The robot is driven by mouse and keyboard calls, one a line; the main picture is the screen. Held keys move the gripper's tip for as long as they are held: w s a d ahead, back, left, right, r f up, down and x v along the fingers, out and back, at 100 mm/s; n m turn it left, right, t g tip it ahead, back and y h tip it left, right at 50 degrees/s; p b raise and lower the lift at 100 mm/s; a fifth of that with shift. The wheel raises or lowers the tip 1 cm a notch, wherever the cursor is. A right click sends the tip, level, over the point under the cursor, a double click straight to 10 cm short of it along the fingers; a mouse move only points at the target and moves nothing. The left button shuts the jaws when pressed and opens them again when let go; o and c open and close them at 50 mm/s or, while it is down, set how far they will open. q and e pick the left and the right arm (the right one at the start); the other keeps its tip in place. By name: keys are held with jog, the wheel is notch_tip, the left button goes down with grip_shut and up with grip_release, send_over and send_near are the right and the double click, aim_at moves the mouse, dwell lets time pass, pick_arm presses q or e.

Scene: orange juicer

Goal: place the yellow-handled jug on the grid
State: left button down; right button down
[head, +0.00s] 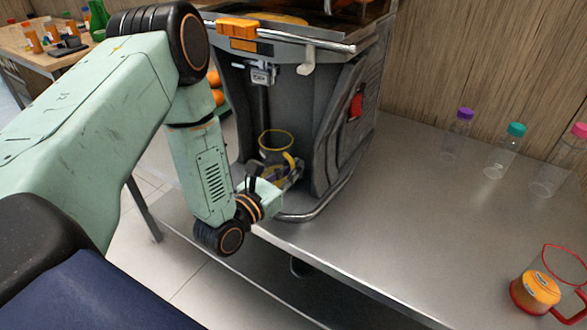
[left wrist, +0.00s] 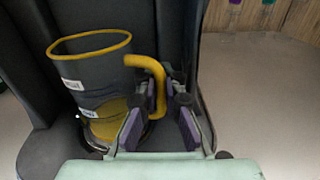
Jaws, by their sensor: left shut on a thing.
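The yellow-handled jug (head: 276,146) is clear, with a yellow rim, and stands upright in the recess of the dark juicer (head: 340,120). In the left wrist view the jug (left wrist: 92,85) shows its yellow handle at its right side and yellow at its bottom. My left gripper (head: 285,178) is at the handle; in the left wrist view its two fingers (left wrist: 160,115) are shut on the handle from both sides. The grid under the jug is hidden, and I cannot tell whether the jug's base touches it. My right gripper is not in view.
A red-handled jug (head: 541,288) stands at the right front of the steel counter (head: 400,215). Bottles with purple (head: 458,135), teal (head: 505,150) and pink (head: 565,160) caps stand along the wall. The counter's middle is clear. A metal tap (head: 264,75) hangs above the jug.

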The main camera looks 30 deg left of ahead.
pick_arm(q)
jog(key=c, duration=1.5)
grip_release()
jog(key=shift+w+f, duration=0.1)
jog(key=shift+o, duration=0.2)
jog(key=shift+r+p, duration=0.25)
jog(key=shift+p, duration=0.1)
jog(key=s+a+p, duration=0.2)
jog(key=s, duration=1)
jog(key=shift+f, duration=0.1)
